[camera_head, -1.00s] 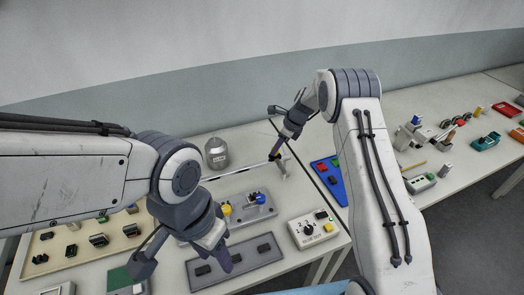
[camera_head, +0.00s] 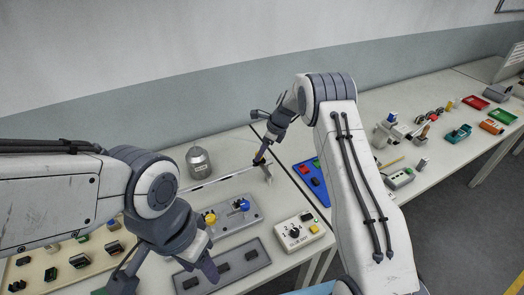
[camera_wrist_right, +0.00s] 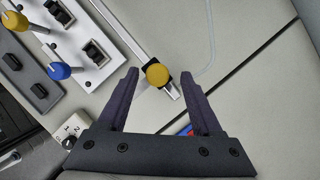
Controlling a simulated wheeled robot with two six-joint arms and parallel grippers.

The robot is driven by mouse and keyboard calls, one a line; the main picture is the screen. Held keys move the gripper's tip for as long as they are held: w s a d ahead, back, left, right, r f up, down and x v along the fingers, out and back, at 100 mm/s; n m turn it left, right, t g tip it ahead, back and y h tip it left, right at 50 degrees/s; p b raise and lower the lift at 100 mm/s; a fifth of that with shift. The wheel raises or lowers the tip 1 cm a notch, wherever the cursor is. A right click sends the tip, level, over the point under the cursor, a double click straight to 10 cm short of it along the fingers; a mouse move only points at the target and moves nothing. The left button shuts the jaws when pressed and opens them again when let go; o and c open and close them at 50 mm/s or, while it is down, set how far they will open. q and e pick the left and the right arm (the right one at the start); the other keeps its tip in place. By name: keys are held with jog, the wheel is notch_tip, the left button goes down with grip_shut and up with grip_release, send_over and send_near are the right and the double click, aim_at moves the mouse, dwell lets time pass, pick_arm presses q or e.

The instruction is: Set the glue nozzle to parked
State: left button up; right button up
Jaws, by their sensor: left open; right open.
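A yellow round knob (camera_wrist_right: 157,74) sits on a slim metal bar (camera_wrist_right: 127,36) in the right wrist view; it appears to belong to the glue nozzle, though I cannot tell for sure. The bar (camera_head: 215,179) also shows in the head view, running from near a silver pot (camera_head: 198,162) to a small post (camera_head: 267,173). My right gripper (camera_wrist_right: 164,78) is open, with its fingertips on either side of the knob and no clear contact. In the head view this gripper (camera_head: 260,158) is at the bar's right end. My left gripper (camera_head: 170,278) is open and empty, near the front tray.
A grey panel (camera_head: 222,220) with yellow and blue knobs lies in front of the bar. A grey slotted tray (camera_head: 222,265) and a dial box (camera_head: 301,231) are nearer. A blue tray (camera_head: 312,180) lies right of the bar. A thin clear tube (camera_wrist_right: 211,40) curves beside the bar.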

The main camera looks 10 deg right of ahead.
pick_arm(q)
notch_tip(320, 180, down, 3)
jog(key=b, duration=0.3)
jog(key=shift+f, duration=0.1)
pick_arm(e)
jog(key=v, duration=1)
jog(key=shift+r, duration=0.2)
